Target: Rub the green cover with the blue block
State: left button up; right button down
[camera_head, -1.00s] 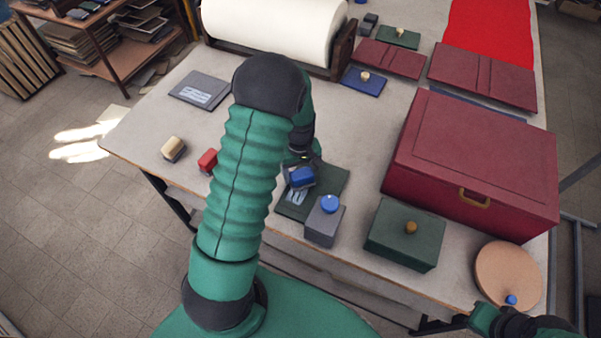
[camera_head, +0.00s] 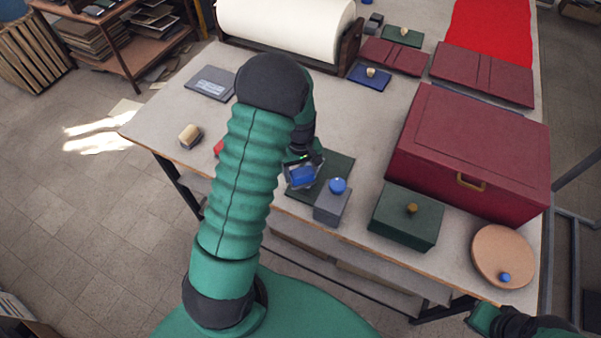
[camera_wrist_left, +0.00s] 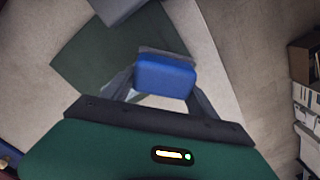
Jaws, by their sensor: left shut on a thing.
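The green cover (camera_head: 335,168) lies flat near the table's front edge, partly hidden by my left arm and gripper. It also shows in the left wrist view (camera_wrist_left: 100,55). My left gripper (camera_head: 303,174) is shut on the blue block (camera_wrist_left: 165,75), which also shows in the head view (camera_head: 302,175). The block is over the cover's left part in the head view; whether it touches the cover I cannot tell. My right gripper is not clearly seen; only a part of my right arm shows at the bottom right of the head view.
A grey box with a blue knob (camera_head: 332,205) stands right by the cover's front. A green box (camera_head: 405,222), a large maroon case (camera_head: 470,150) and a round tan disc (camera_head: 503,258) are to the right.

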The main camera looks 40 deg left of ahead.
pick_arm(q)
jog(key=shift+w+a+r+p, duration=0.1)
jog(key=shift+w+r+p, duration=0.2)
jog(key=shift+r+p, duration=0.45)
notch_tip(320, 180, up, 2)
jog(key=shift+s+p, duration=0.1)
jog(key=shift+p, duration=0.4)
jog(key=shift+s+r+p, duration=0.1)
jog(key=shift+r+p, duration=0.35)
jog(key=shift+r, duration=0.3)
